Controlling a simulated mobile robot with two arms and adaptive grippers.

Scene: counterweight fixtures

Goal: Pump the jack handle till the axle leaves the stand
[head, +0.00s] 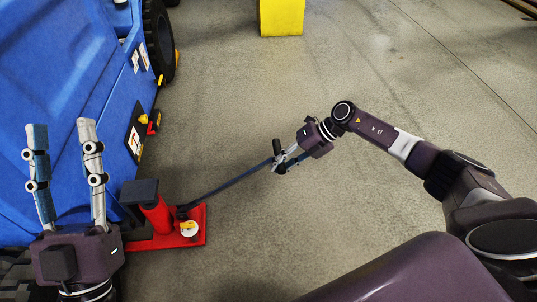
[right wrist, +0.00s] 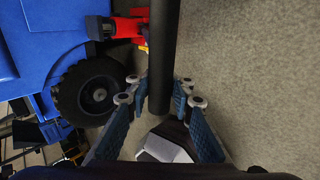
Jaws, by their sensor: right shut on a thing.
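The red jack (head: 158,220) stands on the grey floor beside the blue vehicle (head: 65,80), with a dark block at its top. Its long dark handle (head: 228,184) slopes up to the right, and also shows in the right wrist view (right wrist: 162,50). My right gripper (head: 279,163) is shut on the handle near its far end. My left gripper (head: 62,126) is open and empty, fingers upward, in front of the vehicle's side at left. I cannot make out the axle or the stand, so any gap between them cannot be told.
A white round part with a yellow top (head: 188,230) sits on the jack's red base. A black wheel (right wrist: 92,92) shows in the right wrist view. A yellow block (head: 281,16) stands at the back. The floor in the middle is clear.

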